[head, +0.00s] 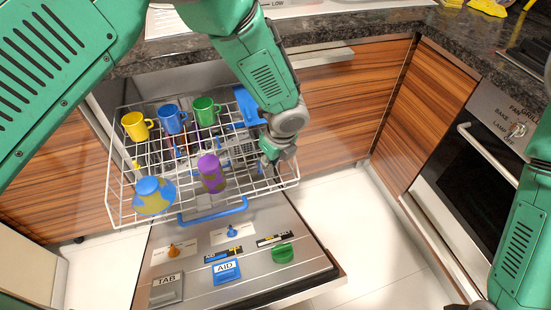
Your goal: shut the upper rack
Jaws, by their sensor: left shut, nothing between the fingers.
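The upper rack (113,200) is a white wire basket, pulled out above the lowered dishwasher door (200,275). It has a blue handle (213,211) at its front. It holds a yellow mug (135,126), a blue mug (172,119), a green mug (206,110), a purple patterned cup (211,173) and a blue-and-yellow vessel (153,195). My left gripper (280,163) is shut and empty at the rack's right side, close to the wires. Whether it touches them I cannot tell. My right arm shows at the right edge, its gripper out of sight.
A dark stone counter (390,42) runs above wooden cabinet fronts (345,90). An oven (475,160) with a bar handle stands at the right. Pale tiled floor (370,235) lies open right of the door, which bears several coloured knobs and labels.

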